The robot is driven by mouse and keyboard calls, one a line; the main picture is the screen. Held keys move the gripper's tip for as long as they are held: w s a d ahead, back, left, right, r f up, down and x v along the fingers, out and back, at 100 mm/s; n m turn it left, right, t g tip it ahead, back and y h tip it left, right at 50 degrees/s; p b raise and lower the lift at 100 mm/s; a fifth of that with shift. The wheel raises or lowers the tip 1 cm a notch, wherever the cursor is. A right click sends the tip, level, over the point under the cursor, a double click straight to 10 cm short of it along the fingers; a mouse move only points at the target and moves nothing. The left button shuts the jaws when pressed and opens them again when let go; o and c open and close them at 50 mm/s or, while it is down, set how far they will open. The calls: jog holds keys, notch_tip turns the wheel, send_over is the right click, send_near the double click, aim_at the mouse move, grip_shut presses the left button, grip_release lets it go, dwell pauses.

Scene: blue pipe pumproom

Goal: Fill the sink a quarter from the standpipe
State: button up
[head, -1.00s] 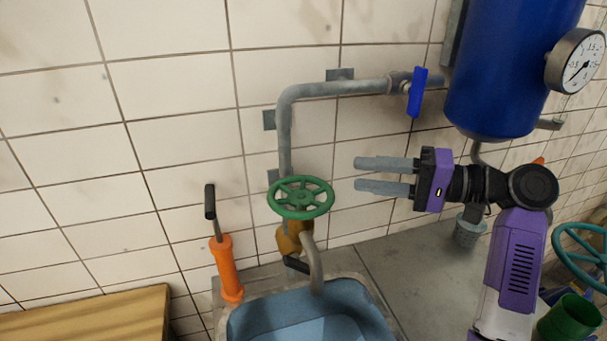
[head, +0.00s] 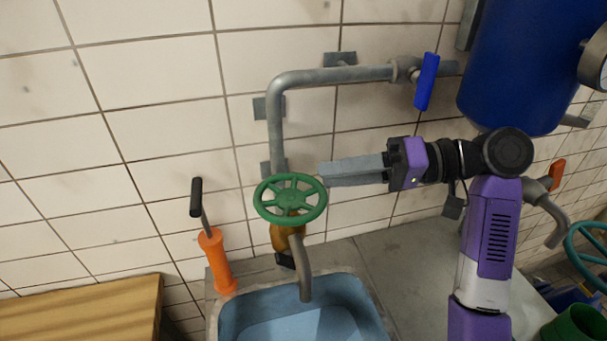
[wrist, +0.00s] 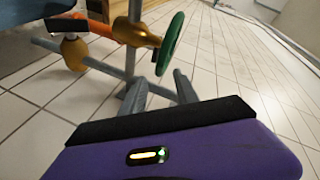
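The standpipe (head: 275,130) is a grey pipe on the tiled wall. It has a green handwheel (head: 290,199) on a brass valve body and a curved grey spout (head: 304,272) over the blue sink (head: 232,325). The handwheel also shows edge-on in the wrist view (wrist: 171,43). A blue lever (head: 427,82) sits across the upper pipe. My gripper (head: 322,174) is just right of the handwheel, fingers pointing at it. The fingers overlap in the head view; the wrist view shows a gap between them, with nothing held. I cannot tell whether the sink holds water.
An orange hand pump (head: 215,262) with a black handle stands left of the sink. A wooden top (head: 80,308) is at lower left. A blue tank (head: 515,70) hangs at upper right. A green bucket (head: 575,327) and a teal wheel (head: 590,250) are at lower right.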

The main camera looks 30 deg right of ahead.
aim_at(305, 176)
jog(key=p+x, duration=0.1)
jog(key=x, duration=0.4)
jog(key=shift+w+a+f, duration=0.15)
jog(key=shift+a, duration=0.15)
jog(key=shift+c, duration=0.5)
grip_shut()
